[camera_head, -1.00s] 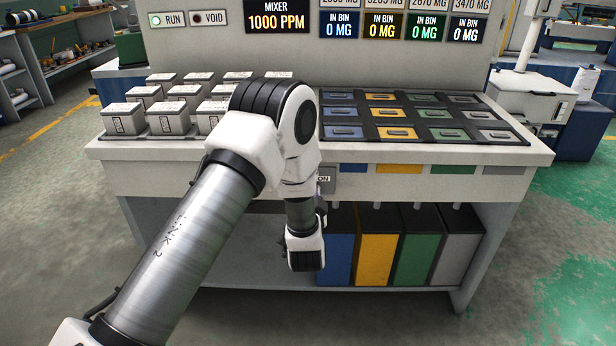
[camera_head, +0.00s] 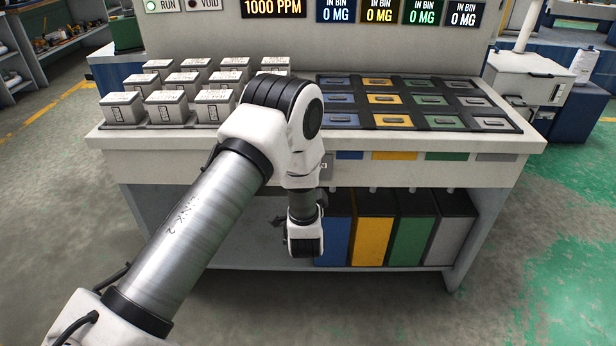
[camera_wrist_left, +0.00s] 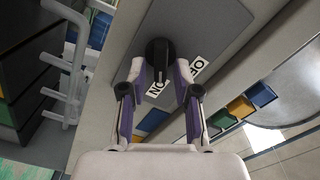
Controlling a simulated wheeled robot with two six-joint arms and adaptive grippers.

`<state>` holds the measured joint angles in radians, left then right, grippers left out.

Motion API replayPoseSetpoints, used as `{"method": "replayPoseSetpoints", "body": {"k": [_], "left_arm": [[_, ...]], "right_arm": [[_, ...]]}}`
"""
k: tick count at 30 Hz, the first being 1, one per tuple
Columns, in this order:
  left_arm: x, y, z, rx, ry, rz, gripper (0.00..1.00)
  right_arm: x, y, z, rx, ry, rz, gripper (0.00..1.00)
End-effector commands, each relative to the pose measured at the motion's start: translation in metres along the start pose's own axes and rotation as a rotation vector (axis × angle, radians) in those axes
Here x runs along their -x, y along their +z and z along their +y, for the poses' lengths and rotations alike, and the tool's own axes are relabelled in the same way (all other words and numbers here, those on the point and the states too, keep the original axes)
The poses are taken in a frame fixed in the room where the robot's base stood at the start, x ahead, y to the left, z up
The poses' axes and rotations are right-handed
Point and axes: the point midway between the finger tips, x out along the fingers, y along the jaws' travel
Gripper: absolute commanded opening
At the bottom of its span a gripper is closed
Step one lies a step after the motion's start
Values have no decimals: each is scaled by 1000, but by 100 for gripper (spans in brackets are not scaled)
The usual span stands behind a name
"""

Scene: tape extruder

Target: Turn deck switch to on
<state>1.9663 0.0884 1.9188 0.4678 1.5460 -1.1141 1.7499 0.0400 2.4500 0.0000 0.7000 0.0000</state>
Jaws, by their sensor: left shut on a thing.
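The deck switch shows in the left wrist view as a black round knob (camera_wrist_left: 160,56) on a grey plate (camera_wrist_left: 205,25). White labels with dark letters, partly covered, sit on the plate beside it; one (camera_wrist_left: 157,91) seems to read ON. My left gripper (camera_wrist_left: 161,74) is shut on the knob, one finger on each side. In the head view my left arm covers the switch and the gripper's fingers; a small part of a grey label shows beside the wrist. Which label the knob points at I cannot tell. My right gripper is in neither view.
The bench top (camera_head: 335,146) holds several white boxes (camera_head: 166,106) at left and rows of coloured lidded compartments (camera_head: 390,121) at right. Blue, yellow, green and grey bins (camera_head: 408,230) stand on the shelf below, close to my wrist. The floor in front is clear.

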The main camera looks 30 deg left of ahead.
Motion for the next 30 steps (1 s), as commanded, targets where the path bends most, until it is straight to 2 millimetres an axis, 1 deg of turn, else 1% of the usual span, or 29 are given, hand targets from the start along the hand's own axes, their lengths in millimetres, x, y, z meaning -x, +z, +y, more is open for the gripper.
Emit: {"method": "replayPoseSetpoints", "body": {"k": [1,2,11,14,17,24,27,30], "left_arm": [[0,1,1,-1,3,-3,0],[0,1,1,-1,3,-3,38],[1,1,0,0,2,-2,38],[8,0,1,-1,3,-1,38],[25,0,1,-3,5,0,38],[87,0,2,-5,7,1,38],[106,0,2,-5,6,0,38],[117,1,1,-2,3,-1,38]], "right_arm": [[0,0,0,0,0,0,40],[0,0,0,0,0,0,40],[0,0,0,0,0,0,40],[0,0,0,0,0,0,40],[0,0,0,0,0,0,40],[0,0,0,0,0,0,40],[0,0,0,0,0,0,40],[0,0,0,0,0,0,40]]}}
